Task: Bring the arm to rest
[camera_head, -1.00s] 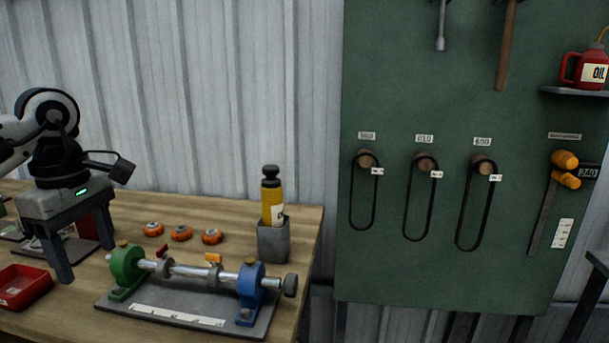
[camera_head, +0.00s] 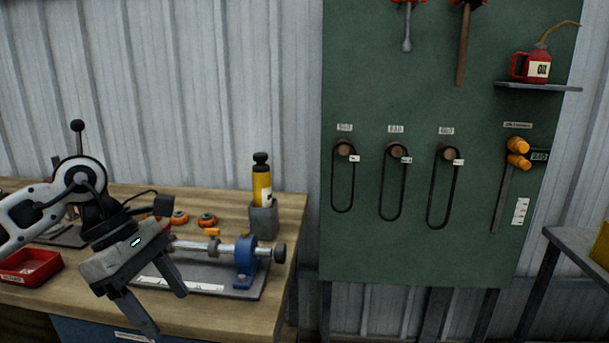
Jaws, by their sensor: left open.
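My left gripper (camera_head: 166,306) is in the camera_head view at the lower left, tilted, with its two dark fingers spread and nothing between them. It is in front of the workbench (camera_head: 285,237), at the bench's front side. It hides the left part of the shaft fixture, whose blue bearing block (camera_head: 246,258) and steel shaft (camera_head: 215,246) still show. My right gripper is not in view.
Orange rings (camera_head: 207,220) and a yellow bottle in a grey holder (camera_head: 263,223) stand on the bench. A red tray (camera_head: 28,268) lies left of my gripper. A green board (camera_head: 400,240) with hanging belts stands right; a grey table (camera_head: 575,240) is at the right edge.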

